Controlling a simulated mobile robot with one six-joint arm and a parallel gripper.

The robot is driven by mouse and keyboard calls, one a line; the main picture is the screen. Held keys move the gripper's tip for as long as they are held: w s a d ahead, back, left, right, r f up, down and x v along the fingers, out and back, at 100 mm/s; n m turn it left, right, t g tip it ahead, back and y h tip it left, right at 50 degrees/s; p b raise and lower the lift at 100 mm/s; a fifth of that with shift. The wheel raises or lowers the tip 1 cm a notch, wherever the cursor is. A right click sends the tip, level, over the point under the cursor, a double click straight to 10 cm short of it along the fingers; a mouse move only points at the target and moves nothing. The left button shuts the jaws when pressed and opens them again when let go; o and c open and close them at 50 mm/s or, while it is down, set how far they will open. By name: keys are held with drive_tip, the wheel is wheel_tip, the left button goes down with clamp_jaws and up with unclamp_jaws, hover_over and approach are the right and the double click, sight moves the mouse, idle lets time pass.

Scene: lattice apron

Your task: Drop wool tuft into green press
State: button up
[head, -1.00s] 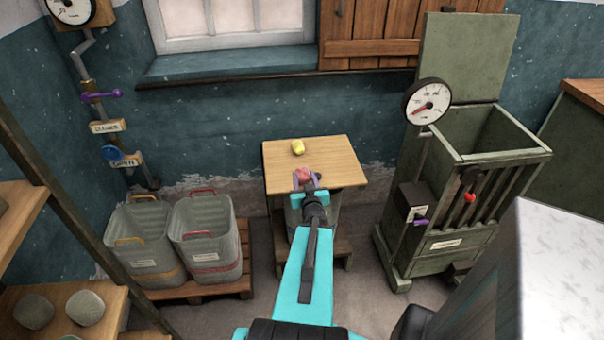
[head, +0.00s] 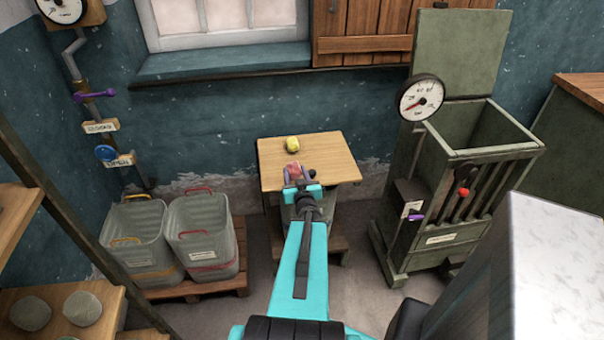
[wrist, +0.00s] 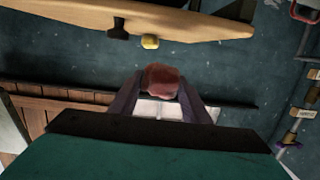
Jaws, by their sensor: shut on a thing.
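A reddish wool tuft (wrist: 161,81) is held between the fingers of my gripper (wrist: 160,95), which is shut on it. In the head view the tuft (head: 294,168) shows small at the tip of my gripper (head: 299,177), over the front part of a small wooden table. The green press (head: 465,165) stands at the right with its lid raised and its box open at the top. My gripper is well to the left of the press. The wrist view does not show the press.
A yellow tuft (head: 292,144) lies on the small table (head: 335,152). Two grey bins (head: 205,230) stand on a pallet at the left. A gauge (head: 420,97) sits at the press's corner. A pale block (head: 560,265) fills the right foreground.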

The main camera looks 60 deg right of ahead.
drive_tip(key=w+a+r+n+t+y+p, duration=0.1)
drive_tip(key=w+a+r+n+t+y, duration=0.1)
drive_tip(key=w+a+r, duration=0.45)
drive_tip(key=w+a+r+n+t+y+p, duration=0.1)
drive_tip(key=w+a+r+n+t+y, duration=0.15)
drive_tip(key=w, duration=0.65)
drive_tip(key=w+a+r+n+t+y+p, duration=0.1)
drive_tip(key=w+a+r+n+y, duration=0.25)
drive_tip(key=w+a, duration=0.35)
drive_tip(key=w+a+r+n+t+y+p, duration=0.1)
drive_tip(key=w+a+r+n+y, duration=0.1)
drive_tip(key=w+a+r+y, duration=0.55)
drive_tip(key=a+r+n+g+y+p, duration=0.1)
drive_tip(key=a+n+g+y, duration=0.1)
drive_tip(key=a, duration=1)
drive_tip(key=a+r+n+g+y+p, duration=0.2)
drive_tip(key=a+n+y, duration=0.3)
drive_tip(key=a, duration=0.8)
drive_tip(key=w+a+r+n+g+y+p, duration=0.1)
drive_tip(key=a+r+n+g+y, duration=0.1)
drive_tip(key=a, duration=1.1)
drive_tip(key=shift+a+r+n+g+y+p, duration=0.25)
drive_tip(key=shift+n+g+y, duration=0.45)
drive_tip(key=shift+n, duration=0.5)
drive_tip(key=shift+d+f+t, duration=0.1)
drive_tip(key=shift+d+t, duration=0.05)
drive_tip(key=shift+t, duration=0.1)
